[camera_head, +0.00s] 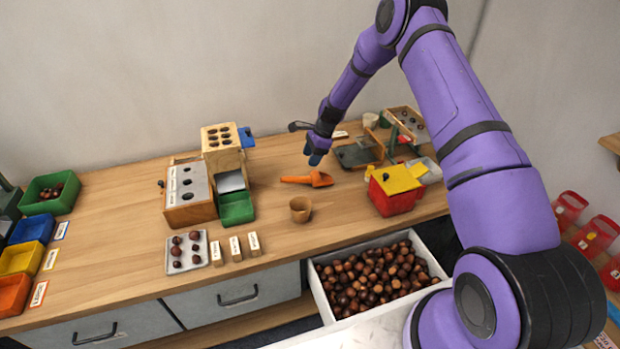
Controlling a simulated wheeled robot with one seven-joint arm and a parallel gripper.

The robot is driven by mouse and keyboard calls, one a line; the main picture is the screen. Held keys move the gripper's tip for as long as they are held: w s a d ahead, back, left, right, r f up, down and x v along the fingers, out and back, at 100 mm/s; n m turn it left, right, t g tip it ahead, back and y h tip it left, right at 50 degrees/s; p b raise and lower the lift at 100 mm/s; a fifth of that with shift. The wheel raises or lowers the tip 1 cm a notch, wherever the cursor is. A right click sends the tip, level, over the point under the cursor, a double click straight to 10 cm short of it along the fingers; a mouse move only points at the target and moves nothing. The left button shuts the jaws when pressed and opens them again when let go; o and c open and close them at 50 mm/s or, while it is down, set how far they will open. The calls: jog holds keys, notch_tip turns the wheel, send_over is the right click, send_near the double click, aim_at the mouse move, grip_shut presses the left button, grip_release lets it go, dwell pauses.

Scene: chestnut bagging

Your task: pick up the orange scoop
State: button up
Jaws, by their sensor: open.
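The orange scoop (318,179) lies on the wooden table, its handle pointing left and its bowl to the right. My gripper (315,160) is above the scoop, pointing down, with blue fingertips. It appears empty and apart from the scoop. The gap between the fingers is too small to make out in this view.
A small brown cup (300,209) stands in front of the scoop. A red box with a yellow top (396,189) is to the right, and a green tray (237,208) to the left. A white bin (323,297) of chestnuts sits at the front. Bare table surrounds the scoop.

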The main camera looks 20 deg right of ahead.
aim_at(301, 177)
jog(key=x, duration=0.6)
jog(key=shift+w+a+f, duration=0.1)
jog(key=shift+f, duration=0.1)
jog(key=x, duration=0.4)
jog(key=shift+s+a+f, duration=0.1)
jog(key=shift+s+a, duration=0.15)
jog(key=shift+s, duration=0.05)
jog(key=shift+a+f, duration=0.15)
jog(key=shift+f, duration=0.3)
jog(key=shift+c, duration=0.2)
grip_shut()
